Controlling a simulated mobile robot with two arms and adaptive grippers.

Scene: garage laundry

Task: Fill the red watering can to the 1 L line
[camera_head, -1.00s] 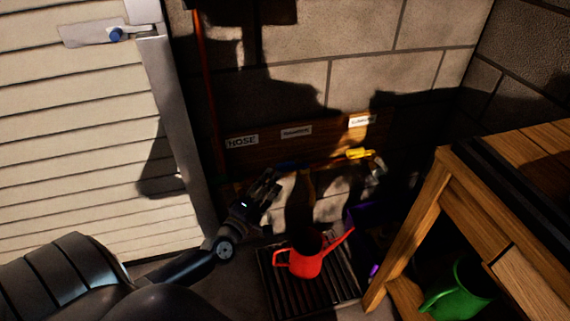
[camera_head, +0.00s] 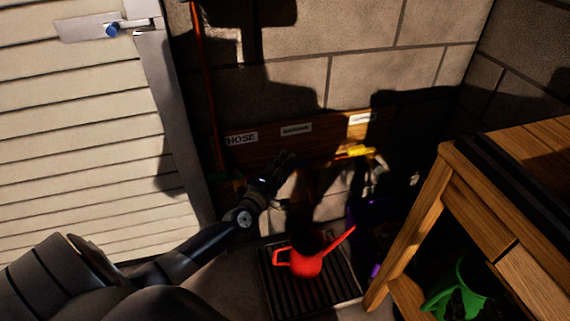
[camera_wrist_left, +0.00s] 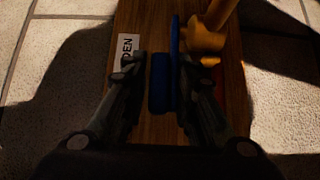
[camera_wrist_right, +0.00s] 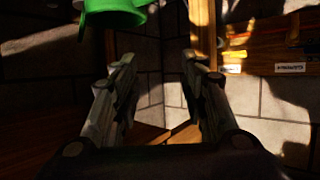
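The red watering can (camera_head: 306,265) stands upright on the dark floor grate, its spout pointing up to the right. Its water level and 1 L line cannot be made out. My left gripper (camera_head: 287,160) is at the wall board under the middle label. In the left wrist view the gripper (camera_wrist_left: 160,65) is open, with a blue handle (camera_wrist_left: 160,85) between its fingers; contact cannot be told. A brass tap part (camera_wrist_left: 203,40) is beside the handle. My right gripper (camera_wrist_right: 158,65) is open and empty, near a green can (camera_wrist_right: 115,14).
The wooden board (camera_head: 335,135) carries labels, one reading HOSE (camera_head: 242,139). A yellow handle (camera_head: 355,152) is at its right. The grate (camera_head: 275,291) lies below.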

